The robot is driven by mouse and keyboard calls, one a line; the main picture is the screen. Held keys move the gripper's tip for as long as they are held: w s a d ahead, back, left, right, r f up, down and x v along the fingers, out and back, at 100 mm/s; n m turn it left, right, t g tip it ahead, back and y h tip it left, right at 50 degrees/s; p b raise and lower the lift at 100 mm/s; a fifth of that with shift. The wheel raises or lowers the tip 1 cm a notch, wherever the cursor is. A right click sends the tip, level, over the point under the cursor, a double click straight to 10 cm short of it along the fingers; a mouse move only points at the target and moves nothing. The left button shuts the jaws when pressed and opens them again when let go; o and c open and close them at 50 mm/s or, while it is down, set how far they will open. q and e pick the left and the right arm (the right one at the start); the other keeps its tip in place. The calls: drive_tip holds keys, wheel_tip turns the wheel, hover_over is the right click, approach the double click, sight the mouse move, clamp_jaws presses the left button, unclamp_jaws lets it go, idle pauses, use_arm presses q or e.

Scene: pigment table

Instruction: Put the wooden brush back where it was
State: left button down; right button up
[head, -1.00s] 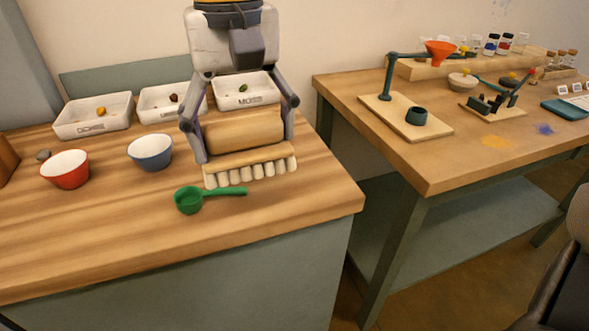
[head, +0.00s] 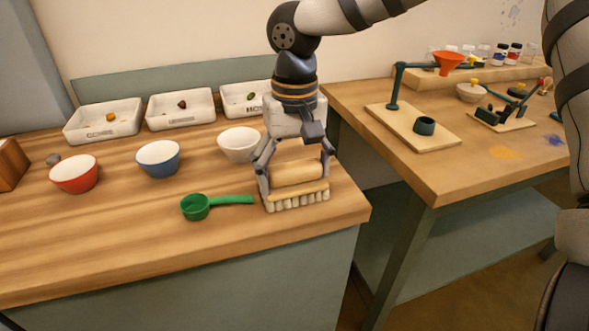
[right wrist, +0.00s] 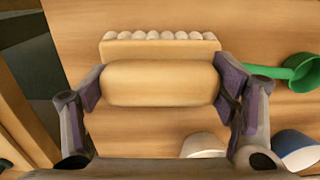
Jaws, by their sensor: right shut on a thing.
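The wooden brush (head: 298,190) is at the right part of the left table, near its front right corner, with its pale bristles toward the front. My right gripper (head: 296,172) is shut on the brush's rounded handle, one finger at each end. In the right wrist view the brush (right wrist: 160,84) lies across between the two finger pads of the gripper (right wrist: 162,88). The brush is at or just above the tabletop; I cannot tell whether it touches. My left gripper is not in view.
A green scoop (head: 195,207) lies just left of the brush, its handle pointing at it. A white bowl (head: 238,145), a blue bowl (head: 158,160) and a red bowl (head: 74,175) stand behind and left. White trays (head: 180,110) line the back. The front strip of the table is clear.

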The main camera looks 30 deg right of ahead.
sight(295, 165)
drive_tip(key=o, duration=1)
drive_tip(key=shift+f, duration=0.1)
drive_tip(key=shift+o, duration=0.2)
wheel_tip(295, 165, up, 12)
drive_tip(key=shift+r, duration=0.2)
